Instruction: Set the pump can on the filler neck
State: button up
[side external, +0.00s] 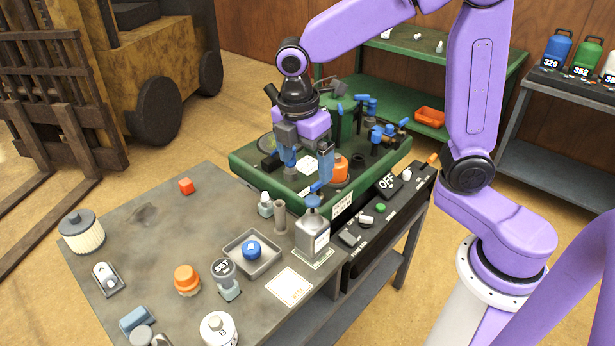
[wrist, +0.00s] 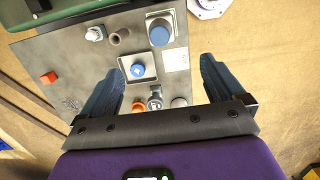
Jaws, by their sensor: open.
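The pump can (side external: 312,234) is a grey can with a blue top, standing upright on a small pad at the bench's edge near the green deck. Its blue top also shows in the wrist view (wrist: 160,33). My gripper (side external: 307,172) is open and empty, pointing down above the front of the green deck, up and behind the can in the side view. Both fingers show apart in the wrist view (wrist: 162,66), with the can beyond them. A grey upright tube (side external: 280,217) stands left of the can; I cannot tell whether it is the filler neck.
A grey tray (side external: 252,254) holds a blue cap (side external: 251,248). An orange-capped jar (side external: 187,280), a white canister (side external: 218,330) and a small bottle (side external: 265,204) stand on the bench. The green deck (side external: 250,178) carries raised blue-handled fittings. A black switch panel (side external: 372,220) lies right of the can.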

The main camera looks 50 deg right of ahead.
aim_at(311, 200)
jog(key=f, duration=0.5)
jog(key=d+f, duration=0.1)
jog(key=f, duration=0.5)
jog(key=d+f, duration=0.1)
jog(key=f, duration=0.5)
jog(key=shift+r, duration=0.1)
grip_shut()
jog(key=shift+r, duration=1.5)
notch_tip(311, 200, up, 14)
jog(key=shift+f, duration=0.25)
dwell(0.7)
jog(key=shift+d, duration=0.15)
